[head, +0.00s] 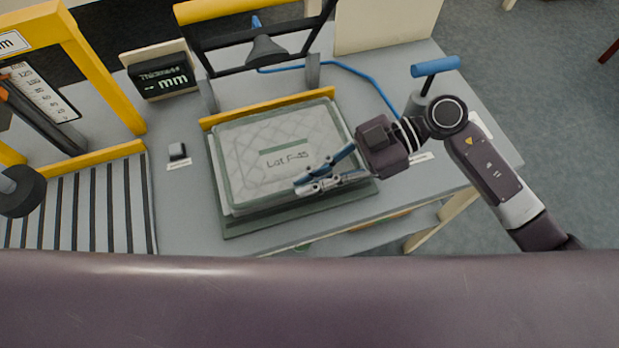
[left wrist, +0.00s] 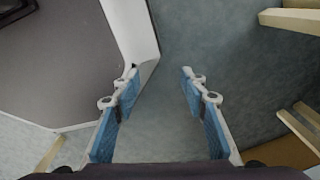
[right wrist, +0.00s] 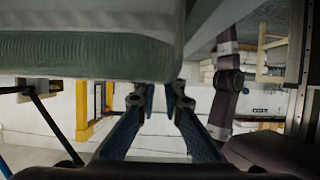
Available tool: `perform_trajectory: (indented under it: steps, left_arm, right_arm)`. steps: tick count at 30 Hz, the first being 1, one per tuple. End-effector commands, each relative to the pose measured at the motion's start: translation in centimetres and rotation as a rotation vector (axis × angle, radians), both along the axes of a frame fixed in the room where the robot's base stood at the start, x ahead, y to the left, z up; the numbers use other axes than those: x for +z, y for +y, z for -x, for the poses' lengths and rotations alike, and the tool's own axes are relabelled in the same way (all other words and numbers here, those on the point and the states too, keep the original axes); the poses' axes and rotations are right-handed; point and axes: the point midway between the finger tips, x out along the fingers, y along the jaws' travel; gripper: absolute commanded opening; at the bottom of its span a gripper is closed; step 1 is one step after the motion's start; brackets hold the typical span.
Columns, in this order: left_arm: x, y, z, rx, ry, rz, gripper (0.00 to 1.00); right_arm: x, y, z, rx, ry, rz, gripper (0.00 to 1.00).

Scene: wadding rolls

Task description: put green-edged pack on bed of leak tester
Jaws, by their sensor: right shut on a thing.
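The green-edged pack (head: 285,142), a flat quilted pad with a label reading like "Lot F-35", lies over the bed of the leak tester (head: 300,222). Whether it rests fully on the bed is hard to tell. My right gripper (head: 300,185) reaches in from the right and is shut on the pack's front right part. In the right wrist view the pack's green edge (right wrist: 85,55) fills the top, with the fingers (right wrist: 160,92) close together by it. My left gripper (left wrist: 157,76) shows only in its wrist view, open and empty above the floor.
A yellow bar (head: 270,107) and a dark frame with a grey cone (head: 266,50) stand behind the pack. A yellow-framed gauge with a slatted bed (head: 85,200) is farther left.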

Motion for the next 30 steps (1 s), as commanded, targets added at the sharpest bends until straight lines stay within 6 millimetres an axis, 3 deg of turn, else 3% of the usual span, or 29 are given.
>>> perform_trajectory:
  steps: [4, 10, 11, 15, 24, 30]
  left_arm:
    - [0.2, -0.7, -2.1, 0.002, -0.031, 0.01, 0.4]
    - [0.2, -1.0, -2.0, 0.003, -0.029, 0.013, 0.4]
    - [0.2, -1.0, -1.8, 0.003, -0.027, 0.013, 0.4]
    - [0.1, -0.9, -1.1, 0.003, -0.017, 0.012, 0.4]
    - [0.1, -0.7, -0.6, 0.001, -0.008, 0.008, 0.4]
    - [-0.5, -0.5, -0.6, 0.0, -0.009, 0.007, 0.4]
  right_arm:
    - [-0.5, 0.0, 0.0, 0.001, -0.002, -0.003, 0.0]
    - [-0.6, 0.0, 0.0, 0.001, -0.001, -0.002, 0.0]
    - [-0.7, 0.0, 0.0, 0.0, -0.001, -0.001, 0.1]
    - [-0.6, 0.0, 0.0, 0.0, -0.001, -0.001, 0.26]
    - [-0.4, 0.0, 0.0, 0.001, -0.001, -0.002, 0.26]
    - [0.3, -2.3, -0.8, -0.002, -0.003, 0.003, 0.26]
